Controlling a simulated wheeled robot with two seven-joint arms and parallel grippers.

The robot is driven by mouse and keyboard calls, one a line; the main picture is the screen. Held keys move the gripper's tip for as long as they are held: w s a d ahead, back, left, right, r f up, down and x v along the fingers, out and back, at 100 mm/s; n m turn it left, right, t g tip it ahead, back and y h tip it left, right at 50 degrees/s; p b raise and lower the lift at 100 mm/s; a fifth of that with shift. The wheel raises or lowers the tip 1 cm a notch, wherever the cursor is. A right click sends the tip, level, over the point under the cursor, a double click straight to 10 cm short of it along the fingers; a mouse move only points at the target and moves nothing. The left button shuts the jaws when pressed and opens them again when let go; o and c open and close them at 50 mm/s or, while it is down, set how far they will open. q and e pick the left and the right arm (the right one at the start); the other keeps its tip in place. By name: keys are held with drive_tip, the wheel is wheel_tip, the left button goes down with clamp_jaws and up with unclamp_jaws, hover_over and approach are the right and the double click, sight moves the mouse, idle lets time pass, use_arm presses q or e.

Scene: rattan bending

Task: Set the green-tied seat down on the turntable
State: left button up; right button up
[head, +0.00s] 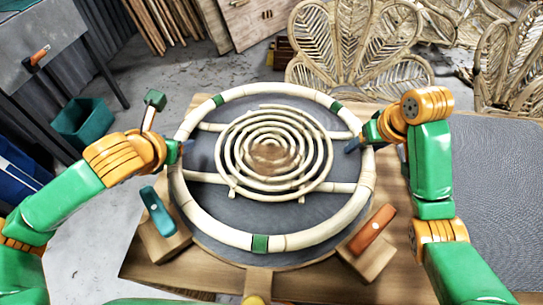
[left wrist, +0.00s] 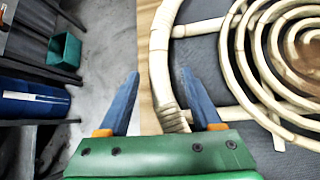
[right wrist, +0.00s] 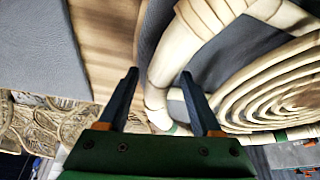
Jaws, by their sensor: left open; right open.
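The green-tied seat (head: 260,243) is a pale rattan ring with a spiral coil in its middle and green bindings on its rim. It lies flat over the dark grey round turntable (head: 213,208) in the head view; whether it touches all round, I cannot tell. My left gripper (head: 186,148) is at the ring's left side, open. In the left wrist view its fingers (left wrist: 161,75) lie either side of the rim. My right gripper (head: 358,137) is at the ring's right side, open. In the right wrist view its fingers (right wrist: 158,75) also lie either side of the rim.
A teal handle (head: 158,213) and an orange handle (head: 372,230) sit on wooden blocks in front, left and right of the ring. Woven rattan chair backs (head: 350,50) stand behind. A teal bin (head: 84,122) is on the floor at left. A grey surface (head: 497,165) lies at right.

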use_arm(q)
drive_tip(key=shift+v, duration=1.2)
use_arm(e)
drive_tip(key=shift+r, duration=0.15)
drive_tip(key=v, duration=1.1)
drive_tip(key=shift+s+r, duration=0.25)
drive_tip(key=shift+r, duration=0.1)
drive_tip(key=shift+d, duration=0.1)
drive_tip(key=shift+f+b, duration=0.9)
drive_tip(key=shift+f, duration=0.1)
use_arm(q)
drive_tip(key=s+a, duration=0.1)
drive_tip(key=a, duration=0.4)
drive_tip(key=shift+s+a, duration=0.25)
drive_tip(key=shift+a, duration=0.15)
use_arm(e)
wheel_tip(320, 180, up, 11)
drive_tip(key=p, duration=1.1)
use_arm(q)
wheel_tip(320, 180, up, 9)
use_arm(e)
drive_tip(key=s+d, duration=0.1)
drive_tip(key=d, duration=0.5)
